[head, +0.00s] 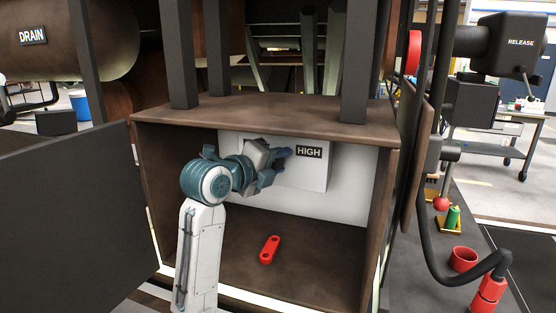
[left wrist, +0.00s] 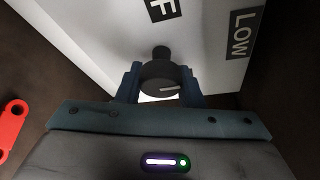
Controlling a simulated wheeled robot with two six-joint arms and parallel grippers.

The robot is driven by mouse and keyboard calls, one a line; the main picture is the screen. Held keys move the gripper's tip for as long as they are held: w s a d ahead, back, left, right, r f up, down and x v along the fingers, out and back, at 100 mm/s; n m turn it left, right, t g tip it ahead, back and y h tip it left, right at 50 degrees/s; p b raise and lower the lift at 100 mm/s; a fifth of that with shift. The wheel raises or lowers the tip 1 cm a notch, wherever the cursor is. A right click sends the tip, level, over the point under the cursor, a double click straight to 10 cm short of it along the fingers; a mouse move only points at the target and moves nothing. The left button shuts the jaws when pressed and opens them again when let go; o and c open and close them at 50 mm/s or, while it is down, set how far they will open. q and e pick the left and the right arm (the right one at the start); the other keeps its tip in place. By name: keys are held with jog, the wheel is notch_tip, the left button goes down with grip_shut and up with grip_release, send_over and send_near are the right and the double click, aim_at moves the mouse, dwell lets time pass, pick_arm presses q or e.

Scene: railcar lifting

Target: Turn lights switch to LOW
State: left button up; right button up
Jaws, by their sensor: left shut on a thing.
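The white switch box (head: 314,178) is on the back wall inside an open brown cabinet and has a HIGH label (head: 309,151). In the left wrist view, the box face (left wrist: 110,40) shows a LOW label (left wrist: 241,33) and a partly cut-off label ending in F (left wrist: 162,8). The dark round lights switch knob (left wrist: 158,76) has a short white mark on it. My left gripper (head: 278,165) is at the box, its blue fingers on either side of the knob, shut on it. The gripper hides the knob in the head view. My right gripper is not in view.
A red link-shaped piece (head: 270,249) lies on the cabinet floor. The cabinet's side walls and top (head: 270,113) close in around my left arm. A dark open door panel (head: 65,220) stands at the left. A hose and red fittings (head: 487,290) are at the right.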

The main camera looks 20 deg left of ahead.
pick_arm(q)
jog(key=shift+f, duration=0.1)
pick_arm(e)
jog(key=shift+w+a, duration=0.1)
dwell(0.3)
pick_arm(q)
jog(key=o, duration=1)
jog(key=shift+c, duration=0.2)
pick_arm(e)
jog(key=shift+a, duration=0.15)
pick_arm(q)
jog(key=b+v, duration=0.3)
jog(key=v, duration=0.8)
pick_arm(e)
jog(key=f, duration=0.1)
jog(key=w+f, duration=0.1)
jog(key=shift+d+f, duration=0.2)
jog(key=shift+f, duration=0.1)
pick_arm(q)
jog(key=shift+w, duration=0.1)
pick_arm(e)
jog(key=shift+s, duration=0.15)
